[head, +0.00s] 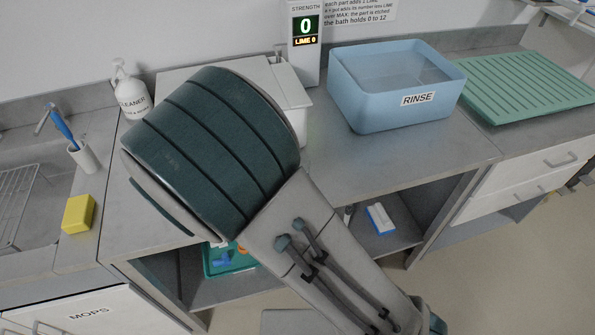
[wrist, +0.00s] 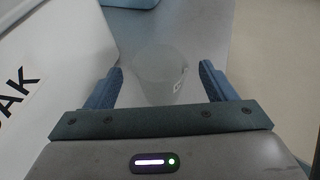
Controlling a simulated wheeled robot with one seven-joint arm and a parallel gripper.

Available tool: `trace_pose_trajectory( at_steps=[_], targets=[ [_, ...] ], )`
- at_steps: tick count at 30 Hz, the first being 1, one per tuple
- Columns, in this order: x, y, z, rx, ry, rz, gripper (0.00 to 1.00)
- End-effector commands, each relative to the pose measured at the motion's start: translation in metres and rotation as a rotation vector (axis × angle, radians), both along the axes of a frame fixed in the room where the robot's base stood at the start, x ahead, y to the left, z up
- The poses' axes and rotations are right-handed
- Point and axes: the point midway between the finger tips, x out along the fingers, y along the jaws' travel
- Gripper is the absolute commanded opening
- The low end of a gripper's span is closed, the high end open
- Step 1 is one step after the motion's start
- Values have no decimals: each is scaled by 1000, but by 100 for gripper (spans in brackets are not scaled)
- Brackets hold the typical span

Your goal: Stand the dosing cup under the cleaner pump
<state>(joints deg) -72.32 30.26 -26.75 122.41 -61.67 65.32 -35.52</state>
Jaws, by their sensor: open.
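The cleaner pump (head: 131,91) is a white bottle with a pump head, standing at the back of the counter left of my arm in the head view. A translucent cup (wrist: 162,76), which looks like the dosing cup, stands on the grey counter in the wrist view. My gripper (wrist: 162,82) is open, with one blue finger on each side of the cup. I cannot tell whether either finger touches it. In the head view my arm hides the cup and the gripper.
A white container (wrist: 58,70) with black lettering is close left of the gripper. The blue RINSE tub (head: 390,105) and green drying mat (head: 525,88) are to the right. A sink (head: 30,190), yellow sponge (head: 78,213) and brush holder (head: 84,158) are at the left.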

Motion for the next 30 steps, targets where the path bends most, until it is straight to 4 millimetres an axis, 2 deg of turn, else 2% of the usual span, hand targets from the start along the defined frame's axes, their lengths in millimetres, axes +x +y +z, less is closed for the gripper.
trace_pose_trajectory(
  at_steps=[5,15,23,24,28,29,30],
  targets=[
    [7,-9,-4,-1,1,-1,78],
    [34,-40,-21,-1,2,-2,78],
    [37,-42,-23,2,1,0,78],
    [37,-42,-23,2,1,0,72],
    [37,-42,-23,2,1,0,36],
    [37,-42,-23,2,1,0,30],
    [37,-42,-23,2,1,0,30]
  ],
)
